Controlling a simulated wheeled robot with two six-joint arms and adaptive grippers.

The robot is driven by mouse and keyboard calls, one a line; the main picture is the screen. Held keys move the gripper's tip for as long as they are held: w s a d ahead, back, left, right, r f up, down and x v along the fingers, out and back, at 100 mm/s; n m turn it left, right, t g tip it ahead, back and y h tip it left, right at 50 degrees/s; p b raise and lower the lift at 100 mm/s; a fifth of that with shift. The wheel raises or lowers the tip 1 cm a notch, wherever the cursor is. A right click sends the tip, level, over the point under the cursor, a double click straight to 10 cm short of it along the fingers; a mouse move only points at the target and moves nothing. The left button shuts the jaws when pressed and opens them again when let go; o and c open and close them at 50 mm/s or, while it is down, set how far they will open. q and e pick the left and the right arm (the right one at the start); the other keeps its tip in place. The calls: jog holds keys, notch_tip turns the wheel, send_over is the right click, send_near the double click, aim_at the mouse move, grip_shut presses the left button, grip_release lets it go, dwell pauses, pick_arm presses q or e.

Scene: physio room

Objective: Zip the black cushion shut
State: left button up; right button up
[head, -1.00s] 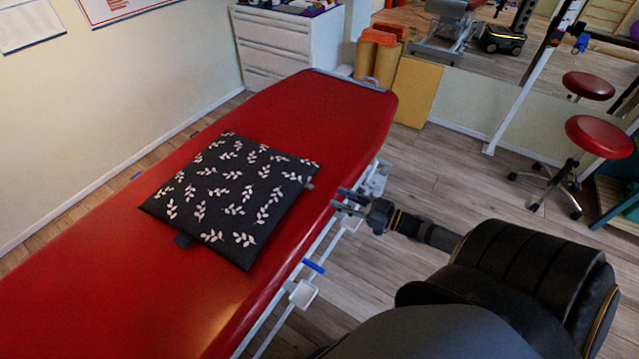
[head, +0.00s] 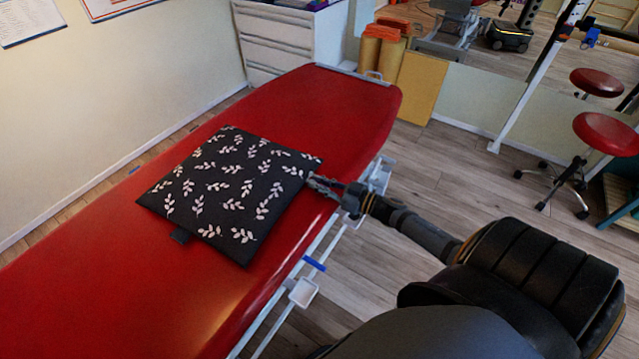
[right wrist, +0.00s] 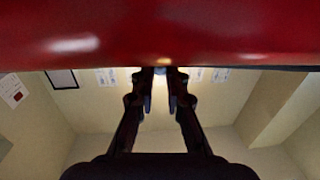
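The black cushion (head: 225,190) with a white leaf print lies flat on the red treatment table. In the right wrist view the fingers (right wrist: 160,74) stand a little apart, with a small greyish thing between the tips. The pull is too small to make out clearly. My left gripper is not in view.
The red table (head: 330,110) runs from the near left to the back, with a metal frame and a small white tray (head: 303,292) along its right side. A white drawer unit (head: 280,40) and red stools (head: 606,133) stand beyond. The floor to the right is open.

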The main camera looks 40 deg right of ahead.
grip_shut()
jog(key=shift+w+d+f, duration=0.1)
jog(key=shift+d, duration=0.15)
jog(key=shift+w+d+b, duration=0.5)
jog(key=shift+d, duration=0.55)
jog(key=o, duration=0.7)
grip_release()
jog(key=shift+c, duration=0.2)
